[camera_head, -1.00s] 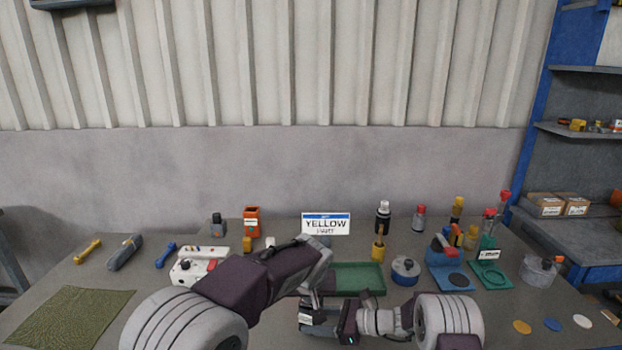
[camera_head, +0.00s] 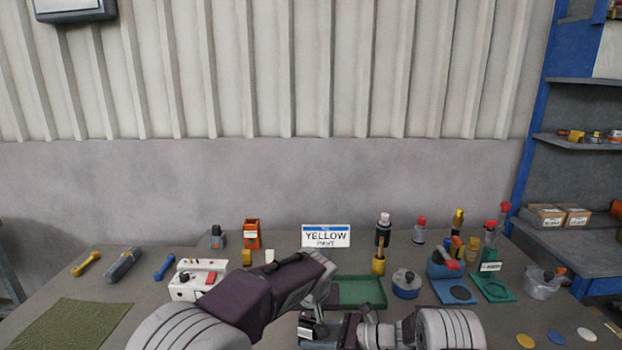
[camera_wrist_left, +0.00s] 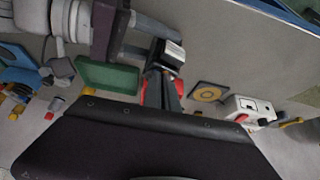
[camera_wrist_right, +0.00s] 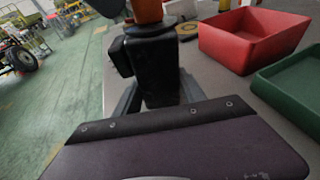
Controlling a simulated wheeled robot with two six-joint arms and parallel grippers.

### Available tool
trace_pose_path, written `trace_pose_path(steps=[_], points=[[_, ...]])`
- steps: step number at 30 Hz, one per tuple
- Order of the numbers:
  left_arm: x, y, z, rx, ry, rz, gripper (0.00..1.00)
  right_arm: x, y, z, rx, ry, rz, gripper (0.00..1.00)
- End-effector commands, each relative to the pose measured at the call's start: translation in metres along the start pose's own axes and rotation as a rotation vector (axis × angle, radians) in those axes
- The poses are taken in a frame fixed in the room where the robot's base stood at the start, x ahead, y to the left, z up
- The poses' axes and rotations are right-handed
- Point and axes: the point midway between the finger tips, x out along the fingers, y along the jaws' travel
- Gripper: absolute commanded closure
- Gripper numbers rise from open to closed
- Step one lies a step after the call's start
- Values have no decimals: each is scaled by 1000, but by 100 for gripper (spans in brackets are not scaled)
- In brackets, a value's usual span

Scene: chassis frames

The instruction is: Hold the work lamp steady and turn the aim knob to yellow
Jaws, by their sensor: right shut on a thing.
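A dark boxy body with a pale label, which looks like the work lamp (camera_head: 312,331), is at the bottom centre of the head view. In the right wrist view its black body (camera_wrist_right: 150,68) stands between my right gripper's fingers (camera_wrist_right: 157,98), under an orange part. My right gripper (camera_head: 345,333) is shut on it. My left gripper (camera_head: 316,303) is above and close to it; in the left wrist view its dark fingertips (camera_wrist_left: 162,85) are beside the labelled body (camera_wrist_left: 172,55). I cannot tell if they touch it. The aim knob is not clearly visible.
A dark pad with a yellow ring (camera_wrist_left: 209,94) and a white box (camera_wrist_left: 250,108) lie near my left gripper. A green tray (camera_head: 360,291) is behind the lamp. A red bin (camera_wrist_right: 252,42) shows in the right wrist view. Bottles and stands crowd the right.

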Motion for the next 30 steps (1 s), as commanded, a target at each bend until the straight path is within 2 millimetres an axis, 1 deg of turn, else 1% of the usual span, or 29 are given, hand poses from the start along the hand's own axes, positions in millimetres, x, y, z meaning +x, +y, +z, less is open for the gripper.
trace_pose_path(steps=[4,11,14,24,27,30], points=[[-1,1,-1,0,4,2,100,0,1,0,-1,1,4,75],[-4,1,7,1,2,1,100,0,1,0,0,1,2,77],[-6,1,5,0,3,1,100,0,0,0,0,1,1,77],[-47,1,-18,-2,4,1,100,0,0,0,0,0,0,77],[-55,1,-21,0,2,1,100,0,0,0,0,0,-1,77],[-57,1,-22,1,1,1,100,0,0,0,0,0,-1,77]])
